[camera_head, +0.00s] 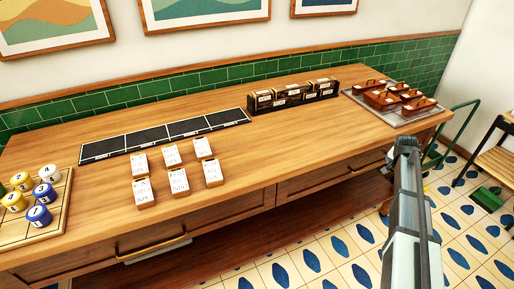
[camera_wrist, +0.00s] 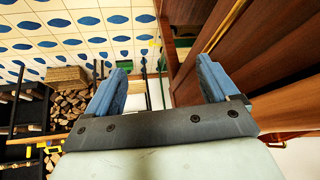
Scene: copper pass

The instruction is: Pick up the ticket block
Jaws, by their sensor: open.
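Several small blocks with white printed faces and wooden lower edges, which look like ticket blocks (camera_head: 172,155), stand in two rows on the wooden counter (camera_head: 330,130), left of its middle. One front block is the left one (camera_head: 144,191), another is the right one (camera_head: 213,171). I cannot read their print clearly. My gripper (camera_wrist: 162,75) is open and empty in the wrist view, its blue fingers wide apart. In the head view my arm is at the right, in front of the counter and well away from the blocks. No block shows in the wrist view.
A black strip mat (camera_head: 170,134) with sections lies behind the blocks. Black labelled boxes (camera_head: 292,95) stand at the back middle. A tray (camera_head: 416,116) of brown blocks is at the right end, a board (camera_head: 62,226) with numbered cylinders at the left. The counter's middle front is clear.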

